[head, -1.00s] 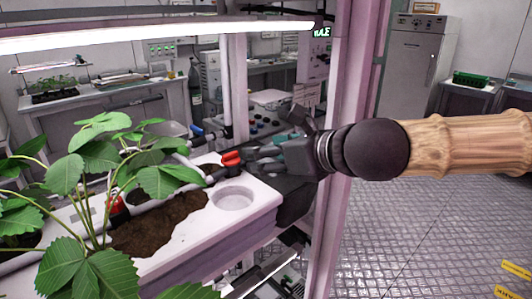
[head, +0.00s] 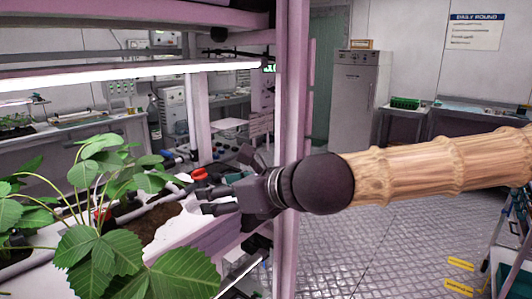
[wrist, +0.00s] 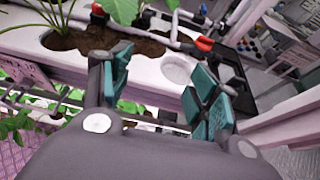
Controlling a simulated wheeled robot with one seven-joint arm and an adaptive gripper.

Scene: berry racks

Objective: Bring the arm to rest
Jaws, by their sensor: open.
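My gripper (head: 222,193) is at the end of my arm, which reaches in from the right in the head view. It is beside the pink rack post, over the front edge of the white planting tray (head: 205,232). In the wrist view my gripper (wrist: 160,92) shows two teal-padded fingers spread apart, with nothing between them. The tray also shows in the wrist view (wrist: 140,72), beyond the fingers, with soil and a round empty cup (wrist: 177,69).
A leafy plant (head: 95,240) grows at the left. The pink post (head: 291,110) stands close to my gripper. A red valve handle (head: 199,174) sits on the tray's pipework. The floor (head: 350,250) at the right is open, with a stepladder (head: 510,240) at the far right edge.

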